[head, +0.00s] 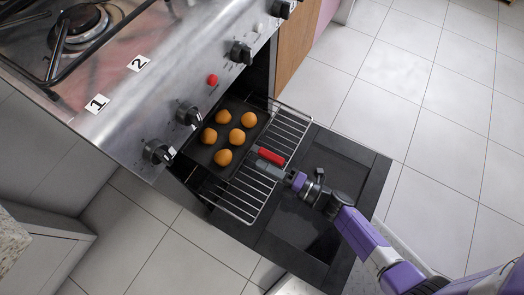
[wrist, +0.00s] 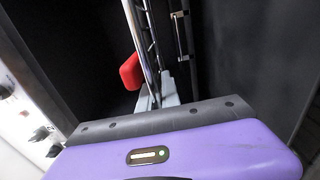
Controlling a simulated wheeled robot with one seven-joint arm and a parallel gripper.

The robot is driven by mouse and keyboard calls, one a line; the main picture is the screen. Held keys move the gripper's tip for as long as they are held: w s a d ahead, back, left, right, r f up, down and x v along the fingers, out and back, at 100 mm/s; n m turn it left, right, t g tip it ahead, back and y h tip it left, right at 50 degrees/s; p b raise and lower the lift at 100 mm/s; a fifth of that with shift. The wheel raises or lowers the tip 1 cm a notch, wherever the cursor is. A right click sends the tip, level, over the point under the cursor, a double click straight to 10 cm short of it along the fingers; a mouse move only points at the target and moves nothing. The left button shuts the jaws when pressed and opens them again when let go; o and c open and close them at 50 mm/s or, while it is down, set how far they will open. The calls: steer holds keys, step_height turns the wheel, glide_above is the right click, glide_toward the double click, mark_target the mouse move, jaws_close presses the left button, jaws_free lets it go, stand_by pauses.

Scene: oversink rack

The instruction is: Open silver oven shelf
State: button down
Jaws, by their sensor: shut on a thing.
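The silver oven shelf (head: 238,198) is a wire rack that sticks partly out of the oven over the lowered door. A dark baking tray (head: 239,107) with several round golden buns (head: 237,137) rests on its inner part. My gripper (head: 270,167) is shut on the shelf's front bar, near the middle. In the wrist view the shelf (wrist: 136,25) runs up from between my fingers (wrist: 160,95). A red piece (head: 271,155) sits right beside my fingers at the shelf front; it also shows in the wrist view (wrist: 130,72). The exact grip contact is partly hidden.
The black oven door (head: 345,155) lies open below the shelf and my arm. The steel oven front (head: 205,75) has several knobs and a hob above. Wood and pink cabinet sides stand beyond it. Pale tiled floor (head: 440,120) is clear to the right.

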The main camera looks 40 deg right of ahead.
steer(key=c, duration=1.6)
jaws_free()
steer(key=shift+o, duration=0.2)
steer(key=v, duration=0.8)
steer(key=shift+p, duration=0.35)
steer(key=shift+w, duration=0.1)
